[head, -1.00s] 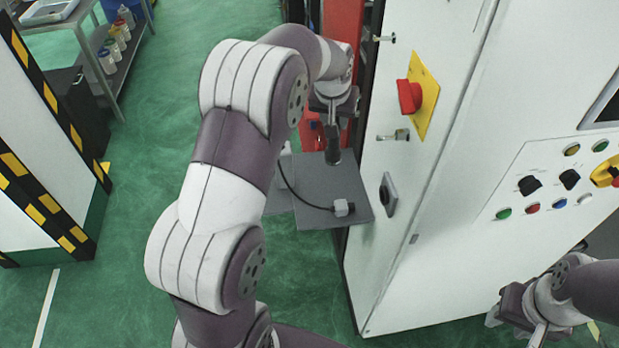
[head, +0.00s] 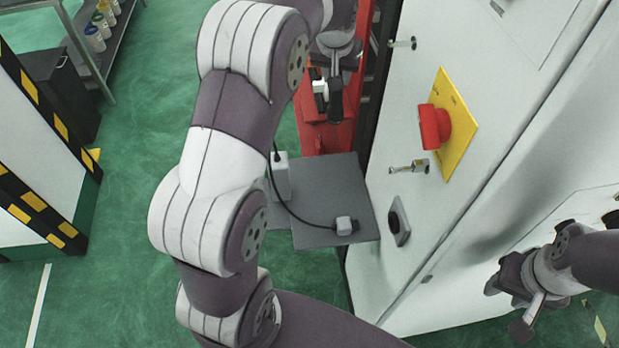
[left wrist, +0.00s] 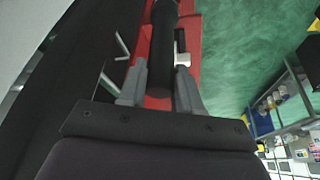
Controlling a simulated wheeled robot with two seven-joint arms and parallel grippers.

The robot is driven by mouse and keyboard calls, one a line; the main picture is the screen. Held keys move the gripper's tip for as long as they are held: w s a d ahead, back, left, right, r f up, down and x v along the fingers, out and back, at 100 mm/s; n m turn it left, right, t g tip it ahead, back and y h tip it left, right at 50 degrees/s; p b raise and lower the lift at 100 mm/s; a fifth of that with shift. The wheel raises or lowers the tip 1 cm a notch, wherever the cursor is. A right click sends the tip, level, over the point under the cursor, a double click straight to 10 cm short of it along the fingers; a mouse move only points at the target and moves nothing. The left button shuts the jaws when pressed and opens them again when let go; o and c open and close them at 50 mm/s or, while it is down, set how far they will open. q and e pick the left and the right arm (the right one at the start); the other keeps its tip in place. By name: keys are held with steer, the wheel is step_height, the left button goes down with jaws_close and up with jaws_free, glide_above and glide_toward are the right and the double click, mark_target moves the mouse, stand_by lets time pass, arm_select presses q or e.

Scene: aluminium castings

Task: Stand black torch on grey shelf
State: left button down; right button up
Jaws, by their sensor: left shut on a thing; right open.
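The black torch (head: 336,104) is a dark cylinder hanging upright below my left gripper (head: 334,70) in the head view. In the left wrist view the torch (left wrist: 162,50) lies between the two grey fingers of the left gripper (left wrist: 160,92), which is shut on it. The grey shelf (head: 315,185) is a flat plate at the side of the white cabinet. In the head view the torch shows beyond the shelf's far edge, apart from it. My left arm hides the shelf's left part. My right gripper (head: 520,295) is open and empty at the lower right.
A pale plug (head: 345,226) with a black cable lies on the shelf's near part; a white box (head: 281,178) is at its left. The white cabinet (head: 400,270), with a red knob (head: 434,127) and protruding latches, stands close on the right. A red structure (head: 325,135) is behind the shelf.

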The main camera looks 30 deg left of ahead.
mark_target(335, 105)
arm_select(q)
steer(key=f+b, duration=0.2)
steer(key=s+f+b, duration=0.1)
steer(key=f, duration=0.1)
steer(key=f+b, duration=0.1)
steer(key=b, duration=0.1)
steer(key=shift+s+d+f+b, duration=0.3)
steer(key=shift+s+d+f, duration=0.05)
steer(key=shift+d+f, duration=0.05)
steer(key=b+x, duration=0.2)
steer(key=x, duration=0.1)
steer(key=shift+s, duration=0.15)
step_height(335, 105, down, 9)
steer(key=p, duration=0.1)
steer(key=shift+f+p, duration=0.2)
steer(key=shift+p, duration=0.15)
steer(key=shift+s, duration=0.1)
